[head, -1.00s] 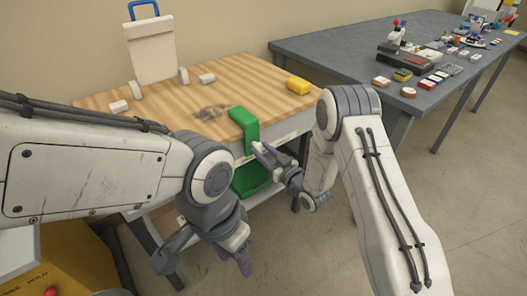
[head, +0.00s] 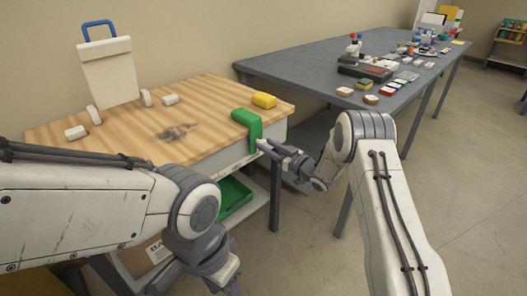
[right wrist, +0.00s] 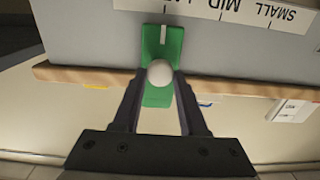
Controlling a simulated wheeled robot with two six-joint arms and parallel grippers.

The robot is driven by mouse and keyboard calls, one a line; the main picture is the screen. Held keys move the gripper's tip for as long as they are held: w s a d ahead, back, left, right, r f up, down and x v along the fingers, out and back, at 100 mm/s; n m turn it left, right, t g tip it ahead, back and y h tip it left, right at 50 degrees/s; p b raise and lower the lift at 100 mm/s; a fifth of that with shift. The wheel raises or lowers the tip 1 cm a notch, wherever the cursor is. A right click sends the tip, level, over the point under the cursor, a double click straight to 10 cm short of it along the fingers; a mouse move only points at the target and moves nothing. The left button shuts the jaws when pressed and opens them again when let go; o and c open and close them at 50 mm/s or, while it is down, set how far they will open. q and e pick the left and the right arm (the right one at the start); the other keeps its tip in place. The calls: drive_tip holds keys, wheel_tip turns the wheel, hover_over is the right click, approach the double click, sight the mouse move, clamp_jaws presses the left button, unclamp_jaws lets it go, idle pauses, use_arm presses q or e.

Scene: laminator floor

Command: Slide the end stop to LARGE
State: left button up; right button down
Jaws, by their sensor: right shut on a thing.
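The end stop is a green bracket (head: 247,122) hooked over the front edge of the wood-topped bench, near its right corner. In the right wrist view its green face (right wrist: 163,42) has a white index line and a round white knob (right wrist: 160,73). My right gripper (right wrist: 160,78) is shut on the knob, one finger on each side; it also shows in the head view (head: 264,147). The size label (right wrist: 240,10) reads upside down SMALL, MID and a partly cut-off word starting with L. The index line sits by that last word. My left gripper (head: 222,278) hangs low, partly cut off by the frame.
On the bench (head: 110,140) are a yellow block (head: 264,100), a white board with a blue handle (head: 106,70) and small white pieces. A green tray (head: 235,196) is below. A grey table (head: 300,75) with many small items stands behind right. Floor at right is clear.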

drive_tip(key=shift+w+d, duration=0.2)
drive_tip(key=shift+d, duration=0.1)
drive_tip(key=shift+c, duration=2.3)
unclamp_jaws()
drive_tip(key=v, duration=1)
drive_tip(key=shift+s, duration=0.2)
drive_tip(key=shift+d, duration=0.1)
